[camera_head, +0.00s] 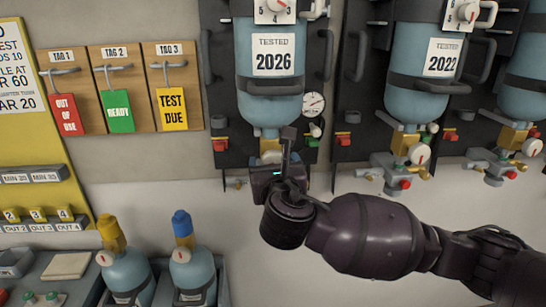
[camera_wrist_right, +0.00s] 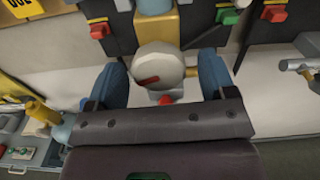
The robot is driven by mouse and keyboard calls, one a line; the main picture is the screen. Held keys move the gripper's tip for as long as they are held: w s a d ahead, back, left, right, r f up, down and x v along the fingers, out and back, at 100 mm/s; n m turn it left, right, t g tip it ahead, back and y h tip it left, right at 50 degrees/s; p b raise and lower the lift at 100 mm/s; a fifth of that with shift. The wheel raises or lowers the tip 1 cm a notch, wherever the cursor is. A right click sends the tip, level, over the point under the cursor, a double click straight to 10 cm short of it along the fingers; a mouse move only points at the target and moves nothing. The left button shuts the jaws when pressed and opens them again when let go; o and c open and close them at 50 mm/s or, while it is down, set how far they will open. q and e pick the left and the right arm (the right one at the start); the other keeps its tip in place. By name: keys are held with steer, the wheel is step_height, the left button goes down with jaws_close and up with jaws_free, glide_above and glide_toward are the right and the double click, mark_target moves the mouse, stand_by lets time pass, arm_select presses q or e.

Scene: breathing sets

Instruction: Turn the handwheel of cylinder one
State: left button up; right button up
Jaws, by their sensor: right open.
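A blue cylinder (camera_head: 268,103) with a "TESTED 2026" label hangs on a dark back plate at the centre of the head view. I see no label that numbers it as one. Under it, the right wrist view shows a round white knob-like wheel (camera_wrist_right: 157,62) with a red mark, below a yellow block (camera_wrist_right: 157,27). My right gripper (camera_head: 277,163) is open in front of this valve and hides most of it in the head view. In the wrist view its two blue fingers (camera_wrist_right: 164,82) stand either side of the wheel, apparently without gripping it. My left gripper is not in view.
A "2022" cylinder (camera_head: 425,85) with its own valve (camera_head: 400,170) hangs to the right, and another stands beyond it. A small gauge (camera_head: 314,104) sits right of the 2026 cylinder. Tags hang on a wooden board (camera_head: 89,88). Two small bottles (camera_head: 192,272) stand lower left.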

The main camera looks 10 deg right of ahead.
steer(key=shift+w, duration=1.1)
steer(key=shift+c, duration=0.2)
steer(key=c, duration=0.9)
steer(key=m, duration=0.3)
steer(key=shift+a+f+m, duration=0.1)
steer(key=shift+m, duration=1.9)
